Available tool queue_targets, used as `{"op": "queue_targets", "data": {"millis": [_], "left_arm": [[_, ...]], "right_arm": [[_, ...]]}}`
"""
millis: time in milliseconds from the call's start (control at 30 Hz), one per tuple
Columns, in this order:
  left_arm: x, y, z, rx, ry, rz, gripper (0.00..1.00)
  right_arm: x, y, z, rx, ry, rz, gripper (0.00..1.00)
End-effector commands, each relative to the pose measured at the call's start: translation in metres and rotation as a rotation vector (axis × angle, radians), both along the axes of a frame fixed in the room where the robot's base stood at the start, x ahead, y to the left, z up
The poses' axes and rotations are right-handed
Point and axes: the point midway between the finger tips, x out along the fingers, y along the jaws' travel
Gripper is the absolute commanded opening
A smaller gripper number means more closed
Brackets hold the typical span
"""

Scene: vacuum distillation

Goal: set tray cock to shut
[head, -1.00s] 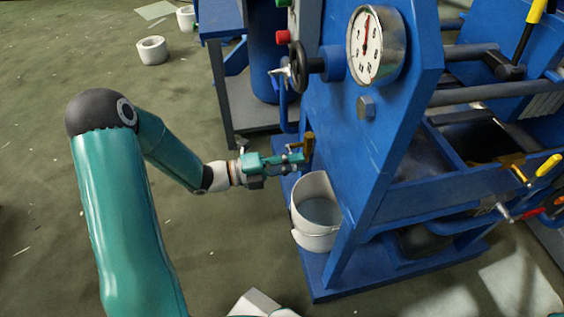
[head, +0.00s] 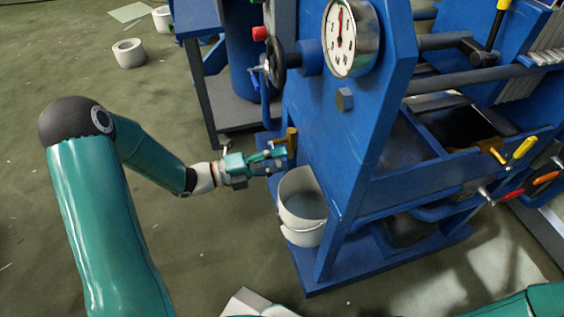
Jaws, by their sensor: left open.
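A small brass cock (head: 291,137) sits at the left side of the blue frame (head: 360,140), above a white bucket (head: 301,210). My left gripper (head: 284,155) is open, with its teal fingers right at this cock. I cannot tell whether the fingers touch it or which way its handle points. Another brass cock with a yellow handle (head: 522,148) is on the right of the frame, away from my grippers. The frames do not show which of the two is the tray cock. My right gripper is not in view; only a teal part of my arm shows at bottom right.
A round gauge (head: 341,40) and a black handwheel (head: 276,63) are on the blue frame above my left gripper. A red-handled lever (head: 514,194) is at the right. Green floor (head: 200,270) is open at the lower left.

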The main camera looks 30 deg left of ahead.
Motion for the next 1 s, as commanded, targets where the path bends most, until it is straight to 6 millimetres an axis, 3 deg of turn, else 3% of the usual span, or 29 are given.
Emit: {"op": "queue_targets", "data": {"millis": [267,700,1000], "left_arm": [[-0.017,0.019,0.000,0.000,0.001,0.005,0.44],[-0.074,0.076,-0.001,0.002,0.001,0.003,0.44],[-0.085,0.085,-0.001,0.001,0.002,-0.002,0.44]], "right_arm": [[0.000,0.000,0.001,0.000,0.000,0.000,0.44],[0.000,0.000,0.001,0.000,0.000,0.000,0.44],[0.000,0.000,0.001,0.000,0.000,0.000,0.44]]}}
